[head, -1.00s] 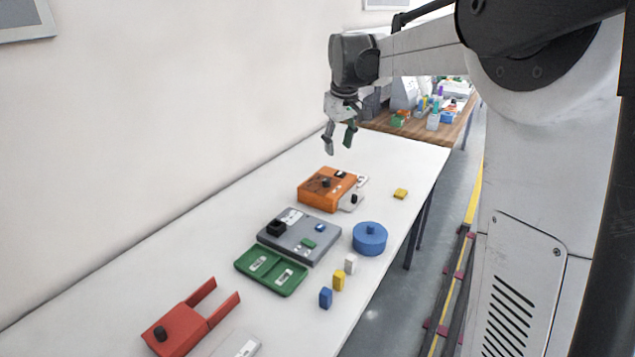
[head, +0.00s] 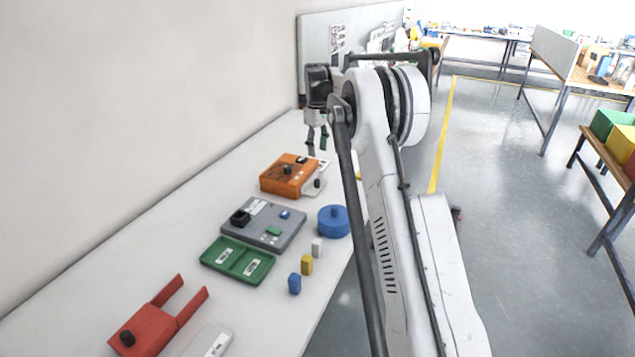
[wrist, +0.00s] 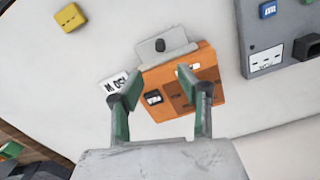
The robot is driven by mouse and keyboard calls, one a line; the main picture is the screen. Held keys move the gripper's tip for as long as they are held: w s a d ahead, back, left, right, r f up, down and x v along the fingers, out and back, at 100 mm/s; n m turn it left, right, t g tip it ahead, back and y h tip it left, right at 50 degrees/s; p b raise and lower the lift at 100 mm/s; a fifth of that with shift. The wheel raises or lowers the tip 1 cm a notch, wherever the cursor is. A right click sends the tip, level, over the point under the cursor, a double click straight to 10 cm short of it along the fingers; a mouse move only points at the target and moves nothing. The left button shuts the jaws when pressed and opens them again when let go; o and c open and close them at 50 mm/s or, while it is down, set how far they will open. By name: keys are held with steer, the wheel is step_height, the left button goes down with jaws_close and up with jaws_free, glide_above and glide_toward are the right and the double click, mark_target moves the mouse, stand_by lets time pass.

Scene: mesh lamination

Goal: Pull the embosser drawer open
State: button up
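The orange box (head: 287,178), which looks like the embosser, sits on the white table. A light grey plate with a black knob (head: 317,183) shows at its right side, apparently the drawer. In the wrist view the orange box (wrist: 205,90) lies ahead, past the fingers, and the grey drawer plate (wrist: 165,47) with its knob (wrist: 160,45) lies on its far side. My gripper (head: 317,143) is open and empty, above and behind the box in the head view. Its two fingers (wrist: 157,92) stand apart in the wrist view, touching nothing.
A yellow block (wrist: 70,17) lies beyond the drawer. The wall borders the table's left.

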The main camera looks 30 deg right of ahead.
mark_target(318, 180)
step_height(318, 180, down, 14)
steer(key=shift+r, duration=0.15)
stand_by(0.4)
jaws_close()
